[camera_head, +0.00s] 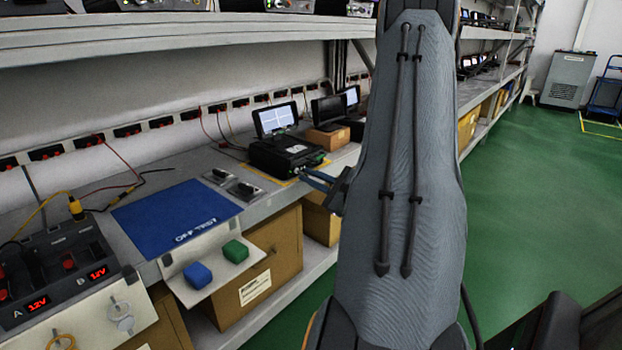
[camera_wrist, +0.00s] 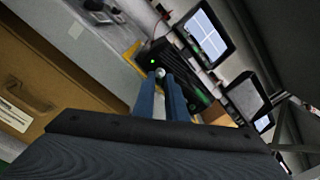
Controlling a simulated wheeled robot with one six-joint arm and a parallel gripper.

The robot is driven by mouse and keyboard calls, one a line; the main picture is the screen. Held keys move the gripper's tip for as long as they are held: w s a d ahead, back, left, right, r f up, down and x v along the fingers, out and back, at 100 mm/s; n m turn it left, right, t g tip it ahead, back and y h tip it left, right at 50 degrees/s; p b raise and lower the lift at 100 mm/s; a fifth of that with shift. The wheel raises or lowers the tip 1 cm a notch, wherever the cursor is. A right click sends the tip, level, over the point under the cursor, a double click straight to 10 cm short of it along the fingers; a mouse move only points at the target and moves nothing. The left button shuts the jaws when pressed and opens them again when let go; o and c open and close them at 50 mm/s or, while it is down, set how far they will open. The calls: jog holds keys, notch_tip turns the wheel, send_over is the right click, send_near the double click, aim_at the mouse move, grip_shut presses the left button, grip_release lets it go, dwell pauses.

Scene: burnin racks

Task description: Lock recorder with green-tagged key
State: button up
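The recorder (camera_head: 285,155) is a black box with a lit screen (camera_head: 275,119) on the bench, inside a yellow floor outline. It also shows in the wrist view (camera_wrist: 185,68), with a green light and a round silver lock-like part (camera_wrist: 160,73) on its front. My gripper (camera_head: 305,174) points at this front face. In the wrist view its blue fingertips (camera_wrist: 166,80) lie close together at the silver part. I cannot tell whether they touch it or hold a key. I cannot make out a green-tagged key in either view.
A blue mat (camera_head: 176,215) lies left of the recorder. Blue (camera_head: 198,274) and green (camera_head: 235,251) blocks sit on a front ledge. A hook panel (camera_head: 95,325) with a yellow ring (camera_head: 60,341) is at the lower left. A shelf (camera_head: 180,38) overhangs the bench.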

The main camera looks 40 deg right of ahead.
grip_shut()
jog(key=shift+n+b, duration=0.55)
jog(key=shift+n, duration=0.15)
grip_release()
